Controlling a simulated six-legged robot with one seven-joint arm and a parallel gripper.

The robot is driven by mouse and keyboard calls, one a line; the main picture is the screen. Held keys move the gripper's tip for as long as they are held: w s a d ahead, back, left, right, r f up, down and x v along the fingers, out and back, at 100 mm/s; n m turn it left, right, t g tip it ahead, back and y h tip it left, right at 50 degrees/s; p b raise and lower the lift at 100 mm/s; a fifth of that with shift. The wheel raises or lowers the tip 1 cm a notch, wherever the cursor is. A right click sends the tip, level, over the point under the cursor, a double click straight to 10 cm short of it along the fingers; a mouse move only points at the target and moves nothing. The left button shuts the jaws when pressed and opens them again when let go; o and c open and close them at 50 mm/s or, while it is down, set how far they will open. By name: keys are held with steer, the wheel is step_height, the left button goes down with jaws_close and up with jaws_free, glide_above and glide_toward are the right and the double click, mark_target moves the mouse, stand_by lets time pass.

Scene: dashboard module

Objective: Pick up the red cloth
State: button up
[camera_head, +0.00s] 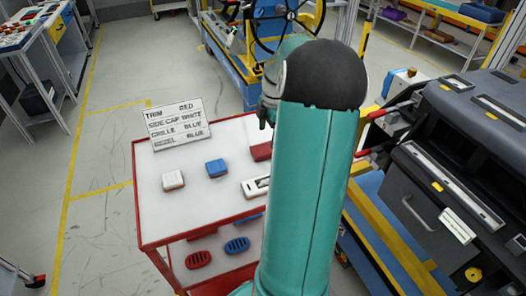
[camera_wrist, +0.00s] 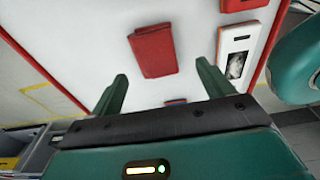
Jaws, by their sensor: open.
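The red cloth (camera_wrist: 153,50) lies folded into a rough rectangle on the white tray top in the wrist view. My gripper (camera_wrist: 162,72) is open and empty, its two green fingers pointing toward the cloth. The cloth shows just beyond the fingertips, roughly in line with the gap between them. The height of the fingers above it is hard to judge. In the head view my arm hides most of the gripper. A red piece (camera_head: 261,151) shows beside my arm there; I cannot tell if it is the cloth.
The red-edged cart (camera_head: 190,213) also holds a white block (camera_head: 173,181), a blue block (camera_head: 217,168) and a label card (camera_head: 176,124). In the wrist view a white panel (camera_wrist: 227,46) lies right of the cloth. A dark dashboard module (camera_head: 440,150) stands to the right.

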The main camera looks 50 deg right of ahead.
mark_target(264, 149)
steer(key=shift+w+a+f, duration=0.1)
steer(key=shift+w+f, duration=0.05)
steer(key=shift+f, duration=0.9)
steer(key=shift+w+a+f, duration=0.1)
steer(key=shift+f, duration=0.9)
steer(key=shift+w+a+f, duration=0.1)
steer(key=shift+w+f, duration=0.05)
steer(key=shift+f, duration=0.9)
steer(key=c, duration=1.1)
steer(key=shift+o, duration=0.2)
steer(key=shift+r, duration=0.1)
steer(key=shift+r, duration=0.55)
step_height(264, 149, up, 2)
steer(key=shift+r, duration=0.2)
steer(key=s+a+r, duration=0.8)
steer(key=s+r, duration=0.1)
steer(key=s, duration=0.2)
steer(key=shift+s+r, duration=0.2)
steer(key=shift+s, duration=0.1)
